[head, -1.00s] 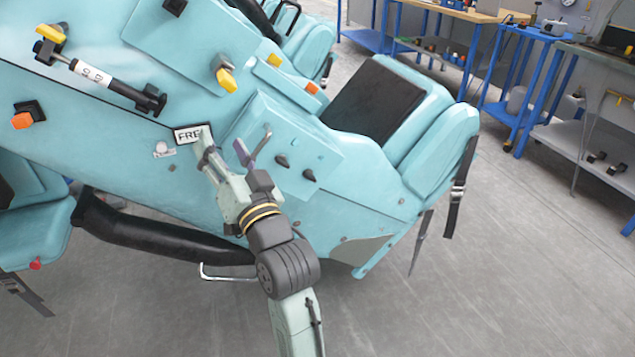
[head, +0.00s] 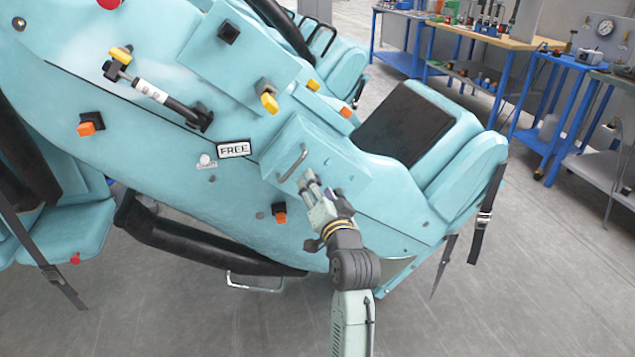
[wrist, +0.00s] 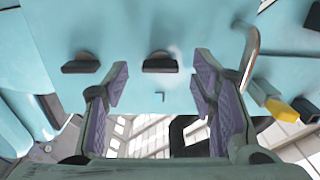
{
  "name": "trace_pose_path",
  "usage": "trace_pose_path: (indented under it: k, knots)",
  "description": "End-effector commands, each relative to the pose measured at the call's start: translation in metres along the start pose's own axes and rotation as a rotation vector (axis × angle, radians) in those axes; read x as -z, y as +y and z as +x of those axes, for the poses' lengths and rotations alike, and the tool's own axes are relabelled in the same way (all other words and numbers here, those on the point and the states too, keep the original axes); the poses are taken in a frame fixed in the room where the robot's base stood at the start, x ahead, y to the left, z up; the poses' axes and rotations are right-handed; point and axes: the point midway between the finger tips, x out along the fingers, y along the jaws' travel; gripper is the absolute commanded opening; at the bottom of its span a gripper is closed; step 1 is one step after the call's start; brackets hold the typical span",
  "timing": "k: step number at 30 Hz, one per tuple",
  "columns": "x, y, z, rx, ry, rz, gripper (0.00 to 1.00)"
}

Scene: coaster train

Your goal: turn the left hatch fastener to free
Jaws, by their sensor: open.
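The teal hatch box (head: 345,165) on the car's side carries a metal handle (head: 291,165), which also shows at the right of the wrist view (wrist: 249,58). The wrist view shows two black fasteners with bars lying level in the picture. The one nearer the handle (wrist: 160,63) lies ahead between my fingertips; the other (wrist: 80,64) lies outside them. In the head view my gripper and arm hide both. My gripper (head: 309,182) is open and empty in front of the hatch; its purple pads (wrist: 163,80) flank the nearer fastener, apart from it. Contact is not visible.
A FREE label (head: 234,150) is left of the hatch. Orange knobs (head: 280,213) (head: 88,127) and a yellow knob (head: 268,98) stick out of the body. A black bar (head: 205,240) runs below.

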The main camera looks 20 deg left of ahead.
Motion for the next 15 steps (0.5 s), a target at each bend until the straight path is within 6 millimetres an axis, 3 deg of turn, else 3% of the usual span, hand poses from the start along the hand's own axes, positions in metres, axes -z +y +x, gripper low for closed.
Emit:
trace_pose_path:
  k: [4, 13, 15]
  knots:
    - [0.0004, -0.0007, 0.0108, 0.000, 0.000, -0.001, 0.52]
    - [-0.0002, -0.0003, 0.0126, 0.001, 0.001, -0.001, 0.52]
    - [-0.0002, -0.0003, 0.0125, 0.001, 0.001, -0.001, 0.47]
